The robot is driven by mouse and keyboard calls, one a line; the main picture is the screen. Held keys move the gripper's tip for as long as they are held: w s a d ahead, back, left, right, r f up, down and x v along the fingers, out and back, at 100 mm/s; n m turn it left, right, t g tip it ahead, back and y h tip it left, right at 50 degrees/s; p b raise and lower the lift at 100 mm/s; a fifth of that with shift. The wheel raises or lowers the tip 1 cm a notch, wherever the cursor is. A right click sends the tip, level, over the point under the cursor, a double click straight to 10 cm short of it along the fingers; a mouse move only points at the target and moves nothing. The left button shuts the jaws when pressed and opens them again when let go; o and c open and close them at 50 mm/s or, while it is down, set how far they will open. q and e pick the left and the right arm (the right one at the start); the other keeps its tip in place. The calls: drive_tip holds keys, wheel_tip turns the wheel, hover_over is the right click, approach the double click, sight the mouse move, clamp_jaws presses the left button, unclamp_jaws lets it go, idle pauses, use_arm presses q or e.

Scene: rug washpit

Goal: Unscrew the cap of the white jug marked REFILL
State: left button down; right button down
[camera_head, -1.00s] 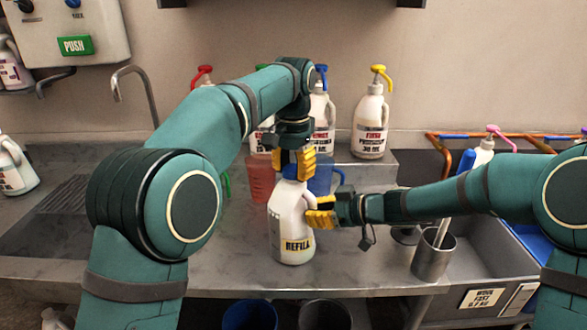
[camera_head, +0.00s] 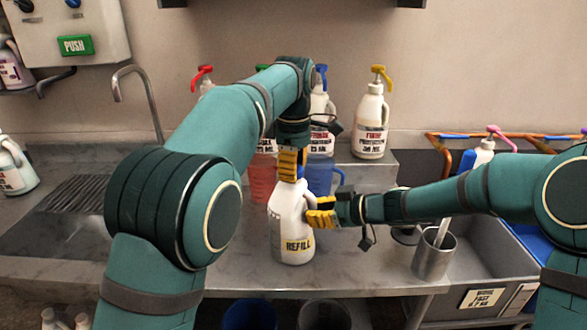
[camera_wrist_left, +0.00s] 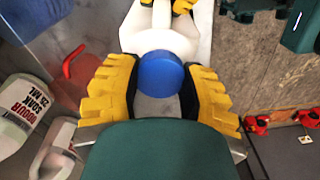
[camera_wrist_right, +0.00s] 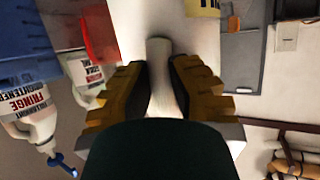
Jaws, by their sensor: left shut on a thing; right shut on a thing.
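The white jug marked REFILL (camera_head: 290,225) stands upright on the steel counter. Its blue cap (camera_wrist_left: 160,74) shows in the left wrist view between the yellow fingers of my left gripper (camera_wrist_left: 163,92). My left gripper (camera_head: 291,165) comes down from above and is shut on the cap; in the head view the fingers hide the cap. My right gripper (camera_head: 320,213) is shut on the jug's handle from the right. The handle (camera_wrist_right: 160,75) runs between its fingers in the right wrist view. Whether the cap's thread is loose cannot be seen.
A red measuring jug (camera_head: 262,178) and a blue one (camera_head: 325,177) stand close behind. Pump bottles, one with a yellow top (camera_head: 371,125), line the back shelf. A steel cup (camera_head: 433,255) stands at the right. The sink (camera_head: 65,215) lies left.

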use_arm(q)
drive_tip(key=n, duration=0.4)
drive_tip(key=shift+d, duration=0.15)
use_arm(e)
drive_tip(key=shift+f, duration=0.1)
use_arm(q)
drive_tip(key=shift+r, duration=0.15)
drive_tip(key=shift+r, duration=0.95)
drive_tip(key=shift+r, duration=1.95)
use_arm(e)
drive_tip(key=c, duration=1)
unclamp_jaws()
drive_tip(key=shift+o, duration=0.2)
